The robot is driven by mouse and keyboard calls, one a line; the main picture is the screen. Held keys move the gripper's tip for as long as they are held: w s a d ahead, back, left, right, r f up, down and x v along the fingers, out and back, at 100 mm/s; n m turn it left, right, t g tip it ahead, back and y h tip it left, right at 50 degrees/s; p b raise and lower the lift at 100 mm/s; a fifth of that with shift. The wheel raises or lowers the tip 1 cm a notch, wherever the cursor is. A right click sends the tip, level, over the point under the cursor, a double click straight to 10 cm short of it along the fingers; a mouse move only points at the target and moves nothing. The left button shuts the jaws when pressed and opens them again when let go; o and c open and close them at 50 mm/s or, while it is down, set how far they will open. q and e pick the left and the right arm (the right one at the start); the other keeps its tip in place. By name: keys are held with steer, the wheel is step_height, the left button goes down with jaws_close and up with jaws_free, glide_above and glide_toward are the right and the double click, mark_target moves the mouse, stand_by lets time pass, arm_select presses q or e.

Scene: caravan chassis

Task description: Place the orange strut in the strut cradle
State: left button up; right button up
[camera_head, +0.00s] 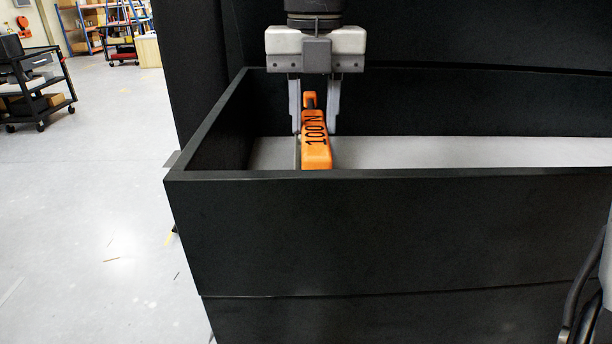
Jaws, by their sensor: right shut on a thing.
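The orange strut (316,148), marked "100 N", is inside a black open-topped box (390,176) near its left end. It points from front to back, and the front wall hides its near lower end. My right gripper (315,125) comes down from above, with its two fingers on either side of the strut, shut on it. I cannot tell whether the strut touches the box floor. I cannot make out the strut cradle for certain. My left gripper is not in view.
The box has high black walls on the left, front and back. Its pale floor (450,152) is bare to the right of the strut. A black cart (36,90) and shelves (100,25) stand far off at the left, across open grey floor (90,200).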

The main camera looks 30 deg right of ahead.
mark_target(314, 122)
steer(key=shift+w+f, duration=0.1)
steer(key=shift+f, duration=4.05)
steer(key=o, duration=1.1)
step_height(314, 122, up, 12)
steer(key=shift+r, duration=0.15)
